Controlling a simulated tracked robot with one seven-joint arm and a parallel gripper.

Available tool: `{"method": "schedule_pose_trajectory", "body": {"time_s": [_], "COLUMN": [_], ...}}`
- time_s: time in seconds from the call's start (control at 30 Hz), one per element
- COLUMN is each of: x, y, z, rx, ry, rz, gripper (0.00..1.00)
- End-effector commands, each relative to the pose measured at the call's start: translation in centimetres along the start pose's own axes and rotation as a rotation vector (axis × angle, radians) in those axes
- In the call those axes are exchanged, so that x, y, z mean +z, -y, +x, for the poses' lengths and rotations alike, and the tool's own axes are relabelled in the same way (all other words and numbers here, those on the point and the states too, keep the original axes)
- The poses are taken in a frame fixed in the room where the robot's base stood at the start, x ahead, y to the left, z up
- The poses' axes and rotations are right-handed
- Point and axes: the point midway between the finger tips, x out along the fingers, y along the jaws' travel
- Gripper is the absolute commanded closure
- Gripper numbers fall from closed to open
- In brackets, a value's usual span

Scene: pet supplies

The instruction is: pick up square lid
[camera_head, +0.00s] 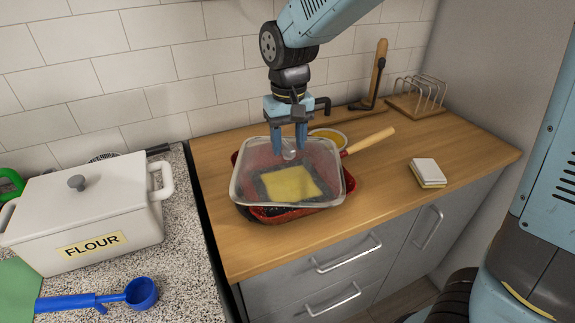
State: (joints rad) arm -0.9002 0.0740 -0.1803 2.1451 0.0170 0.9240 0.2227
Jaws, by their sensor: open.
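The square lid (244,185) is a clear glass-like lid with rounded corners. It rests over a red square pan (262,214) with a light wooden handle (372,140). A small clear knob (289,154) shows at the lid's upper part. My gripper (289,149) points down over the lid with its fingers apart. The knob appears between or just behind the fingertips; I cannot tell whether they touch it. A yellow square patch (291,185) with a dark surround shows through the lid.
A yellow-filled bowl (328,137) sits close behind the lid. A board with a dark hook-like tool (376,85) and a wire rack (424,93) stand at the back. A sponge (427,172) lies right. A flour pot (90,210) and blue scoop (141,293) are left.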

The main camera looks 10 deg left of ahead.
Motion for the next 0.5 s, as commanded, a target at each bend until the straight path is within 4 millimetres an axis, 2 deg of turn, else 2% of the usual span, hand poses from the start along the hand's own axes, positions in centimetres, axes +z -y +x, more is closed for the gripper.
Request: {"method": "schedule_pose_trajectory", "body": {"time_s": [0.23,0.5], "x": [0.01,0.0], "y": [0.0,0.01], "z": [0.16,0.14], "rx": [0.0,0.0], "ry": [0.0,0.0], "rz": [0.0,-0.001], "gripper": [0.52,0.77]}}
